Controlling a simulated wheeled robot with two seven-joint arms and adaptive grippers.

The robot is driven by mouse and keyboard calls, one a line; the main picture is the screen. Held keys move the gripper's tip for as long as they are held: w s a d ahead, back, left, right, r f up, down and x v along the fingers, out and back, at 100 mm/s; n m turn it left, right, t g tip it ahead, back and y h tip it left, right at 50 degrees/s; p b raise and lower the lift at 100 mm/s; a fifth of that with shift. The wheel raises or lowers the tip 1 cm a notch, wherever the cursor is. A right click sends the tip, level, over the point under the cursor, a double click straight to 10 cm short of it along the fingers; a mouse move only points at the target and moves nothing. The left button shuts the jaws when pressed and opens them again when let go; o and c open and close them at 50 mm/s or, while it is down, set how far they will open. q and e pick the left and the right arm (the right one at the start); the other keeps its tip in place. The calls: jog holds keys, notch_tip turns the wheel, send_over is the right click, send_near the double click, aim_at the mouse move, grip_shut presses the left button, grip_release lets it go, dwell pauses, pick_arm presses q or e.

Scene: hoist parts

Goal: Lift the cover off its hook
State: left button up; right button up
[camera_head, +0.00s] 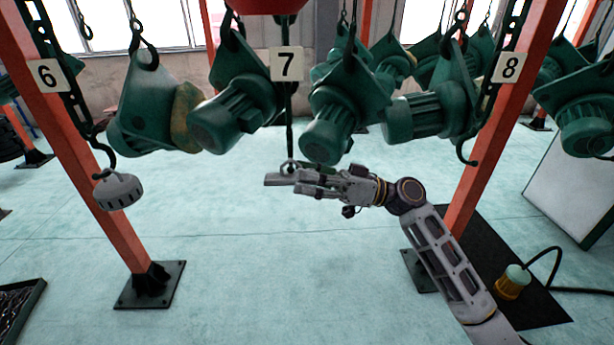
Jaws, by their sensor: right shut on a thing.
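A grey round cover (118,191) with slots along its rim hangs from a dark hook (104,155) at the left, by the sign 6. My right gripper (282,180) is far to the right of that cover, at the lower end of the chain under the sign 7 (286,64). Its fingers are shut on a small part at the hook there. The fingers hide most of that part, so I cannot tell its shape or whether it still bears on the hook. My left gripper is not in view.
Several green hoist motors (240,110) hang on chains above and behind my right gripper. Orange posts (95,150) stand at left and right. A yellow-green plug (513,281) with a black cable sits on a dark mat. The pale floor between the posts is clear.

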jog(key=shift+s+r+b, duration=0.3)
jog(key=shift+s+r, duration=0.05)
jog(key=shift+s, duration=0.3)
dwell(0.4)
jog(key=shift+s+r+n+b, duration=0.15)
jog(key=shift+s+n+b, duration=0.05)
jog(key=shift+s+b, duration=0.3)
jog(key=shift+s+r+n+b, duration=0.2)
jog(key=shift+s+b, duration=0.2)
jog(key=shift+s, duration=0.15)
dwell(0.4)
jog(key=s+f+b, duration=0.2)
jog(key=s+b, duration=0.4)
jog(key=s, duration=0.5)
dwell(1.1)
jog(key=w+r+p, duration=0.1)
jog(key=w+p, duration=0.3)
jog(key=w, duration=0.3)
dwell(0.7)
